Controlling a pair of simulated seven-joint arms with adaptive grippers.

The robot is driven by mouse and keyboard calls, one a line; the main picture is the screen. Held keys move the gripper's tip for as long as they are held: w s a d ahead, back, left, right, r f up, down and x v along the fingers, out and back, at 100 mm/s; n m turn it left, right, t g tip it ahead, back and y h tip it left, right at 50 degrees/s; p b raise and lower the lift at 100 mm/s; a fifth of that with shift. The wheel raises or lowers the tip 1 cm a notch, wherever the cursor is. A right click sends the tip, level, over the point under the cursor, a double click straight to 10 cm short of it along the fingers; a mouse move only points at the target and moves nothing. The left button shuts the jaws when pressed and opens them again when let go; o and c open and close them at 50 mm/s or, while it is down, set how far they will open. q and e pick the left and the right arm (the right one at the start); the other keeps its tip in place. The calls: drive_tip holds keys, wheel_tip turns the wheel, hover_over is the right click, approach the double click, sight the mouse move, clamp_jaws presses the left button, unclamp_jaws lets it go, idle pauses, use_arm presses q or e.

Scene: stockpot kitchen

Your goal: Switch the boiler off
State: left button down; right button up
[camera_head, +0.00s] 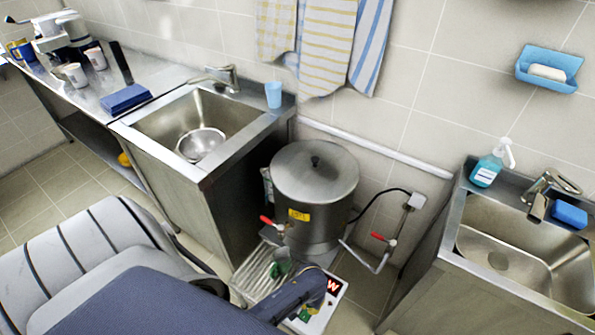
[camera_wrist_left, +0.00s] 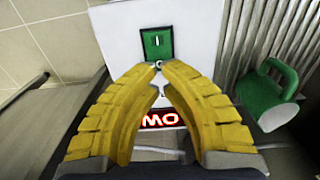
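The boiler (camera_head: 315,185) is a steel pot with a black-knobbed lid and a yellow label, standing between two sinks. Below it is a white control panel (camera_wrist_left: 120,35) with a green rocker switch (camera_wrist_left: 157,44) bearing a white line mark, and a red display (camera_wrist_left: 160,119) with partly covered letters. My left gripper (camera_wrist_left: 157,66) has its yellow fingertips together just below the switch in the wrist view; contact with it is unclear. I see no held object. My right gripper is out of view.
A green mug (camera_wrist_left: 268,92) is beside the panel on a ribbed metal rack (camera_head: 262,275). Two red-handled valves, one at the pot's front (camera_head: 268,221) and one on a pipe (camera_head: 380,237), are nearby. Sinks stand left (camera_head: 160,118) and right (camera_head: 470,225).

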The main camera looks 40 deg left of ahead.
use_arm(q)
drive_tip(key=shift+f, duration=1.85)
idle(1.4)
drive_tip(key=shift+r, duration=3.5)
